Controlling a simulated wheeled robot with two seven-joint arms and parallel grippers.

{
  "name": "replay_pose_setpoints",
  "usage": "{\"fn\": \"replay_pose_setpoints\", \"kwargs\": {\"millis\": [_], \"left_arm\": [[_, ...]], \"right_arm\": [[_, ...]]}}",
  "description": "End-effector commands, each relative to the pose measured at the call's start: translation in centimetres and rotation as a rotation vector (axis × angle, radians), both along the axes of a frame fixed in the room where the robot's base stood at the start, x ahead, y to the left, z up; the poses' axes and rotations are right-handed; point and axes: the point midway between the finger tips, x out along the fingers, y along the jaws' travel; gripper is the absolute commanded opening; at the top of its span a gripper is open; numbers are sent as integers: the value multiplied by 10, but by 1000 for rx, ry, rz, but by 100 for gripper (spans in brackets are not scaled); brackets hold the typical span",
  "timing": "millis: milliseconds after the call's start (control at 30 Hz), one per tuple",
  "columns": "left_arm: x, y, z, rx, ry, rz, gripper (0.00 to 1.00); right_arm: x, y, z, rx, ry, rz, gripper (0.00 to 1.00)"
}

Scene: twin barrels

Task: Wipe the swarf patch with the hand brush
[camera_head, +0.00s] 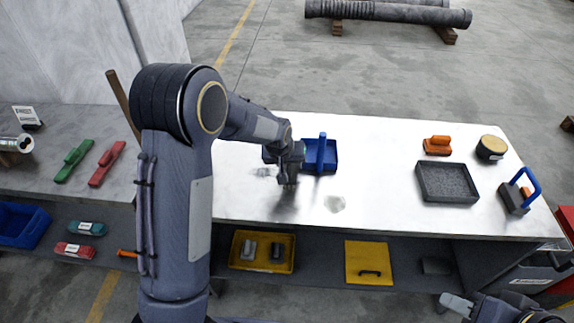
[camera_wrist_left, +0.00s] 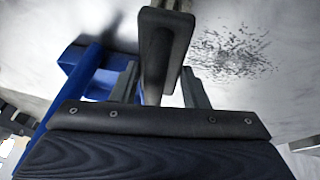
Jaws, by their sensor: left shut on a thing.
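My left gripper (camera_head: 289,168) is shut on the hand brush (camera_wrist_left: 160,58), whose dark handle stands between the fingers in the left wrist view. In the head view the brush is small, dark and blurred, low over the white bench top. The swarf patch (camera_wrist_left: 232,52), a scatter of dark specks, lies to the right of the brush in the left wrist view, apart from its visible part.
The bench top between holder and tray is clear.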

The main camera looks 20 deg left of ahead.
Motion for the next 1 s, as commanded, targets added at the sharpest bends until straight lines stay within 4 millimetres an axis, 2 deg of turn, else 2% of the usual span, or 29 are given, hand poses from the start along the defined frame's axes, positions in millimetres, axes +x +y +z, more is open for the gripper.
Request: {"fn": "replay_pose_setpoints", "kwargs": {"millis": [167,500,767,1000], "left_arm": [[0,5,-1,0,3,1,22],[-7,32,1,0,1,2,22],[-8,41,1,-1,0,2,22],[-13,61,-2,-1,1,4,22]], "right_arm": [[0,0,-2,0,0,0,36],[0,0,-9,0,0,0,36],[0,0,-12,0,0,0,36],[0,0,-20,0,0,0,36]]}}
